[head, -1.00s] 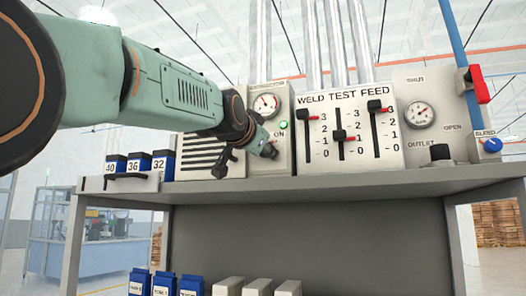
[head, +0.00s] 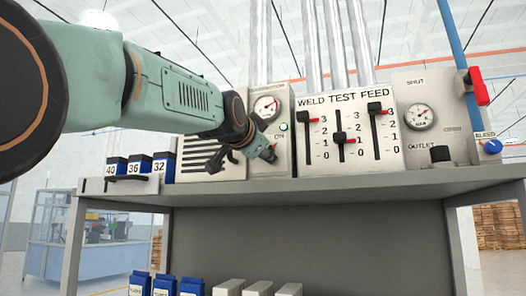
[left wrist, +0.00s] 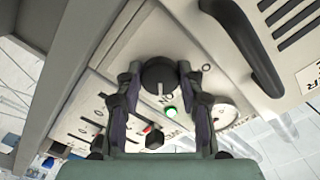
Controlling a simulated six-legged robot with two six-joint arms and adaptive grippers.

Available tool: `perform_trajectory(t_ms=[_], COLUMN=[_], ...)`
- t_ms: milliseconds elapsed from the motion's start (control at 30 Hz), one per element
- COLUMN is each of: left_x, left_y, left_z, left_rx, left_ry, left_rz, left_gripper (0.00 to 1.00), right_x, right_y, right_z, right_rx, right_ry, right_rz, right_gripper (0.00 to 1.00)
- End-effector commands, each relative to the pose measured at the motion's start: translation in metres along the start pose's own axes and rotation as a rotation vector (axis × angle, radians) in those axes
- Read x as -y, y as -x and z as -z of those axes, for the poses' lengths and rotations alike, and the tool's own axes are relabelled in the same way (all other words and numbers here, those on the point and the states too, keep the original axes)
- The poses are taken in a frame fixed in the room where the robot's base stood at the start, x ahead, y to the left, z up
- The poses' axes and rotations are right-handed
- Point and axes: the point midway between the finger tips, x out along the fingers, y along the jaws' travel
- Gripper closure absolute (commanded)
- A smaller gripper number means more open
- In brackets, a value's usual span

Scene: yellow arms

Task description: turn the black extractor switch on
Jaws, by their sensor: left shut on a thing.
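The black extractor switch (left wrist: 158,73) is a round knob on a pale panel, seen in the left wrist view. A pale mark on it faces the ON lettering. My left gripper (left wrist: 159,78) is shut on the knob, with one finger on each side. In the head view, my left gripper (head: 255,155) is at the panel below the gauge (head: 266,107) and hides most of the switch. A small green light (left wrist: 171,110) beside the lettering is lit; it also shows in the head view (head: 284,127). My right gripper is not in view.
The WELD TEST FEED slider panel (head: 348,101) stands right of the switch panel. Farther right are the outlet panel (head: 418,90) and a blue bleed knob (head: 493,146). A dark bar handle (left wrist: 245,48) is close to the gripper. Numbered blue boxes (head: 138,164) sit on the left shelf.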

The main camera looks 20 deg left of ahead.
Motion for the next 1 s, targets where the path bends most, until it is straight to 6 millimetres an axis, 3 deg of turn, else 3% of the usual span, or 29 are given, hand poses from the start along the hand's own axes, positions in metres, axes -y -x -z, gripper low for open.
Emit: perform_trajectory(t_ms=[300, 800, 1000], left_x=[-0.0009, -0.0002, 0.0001], left_y=[-0.0002, 0.0, 0.0001], left_z=[-0.0005, -0.0001, 0.0003], left_rx=[0.002, 0.0, 0.0], left_ry=[-0.001, 0.007, 0.117], left_rz=[-0.002, 0.0, 0.0], left_gripper=[0.39, 0.39, 0.39], right_x=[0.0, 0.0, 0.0], right_y=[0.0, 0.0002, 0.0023], right_z=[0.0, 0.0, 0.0], right_rx=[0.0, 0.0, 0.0], right_ry=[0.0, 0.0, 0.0], right_rz=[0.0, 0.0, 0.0], right_gripper=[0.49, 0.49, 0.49])
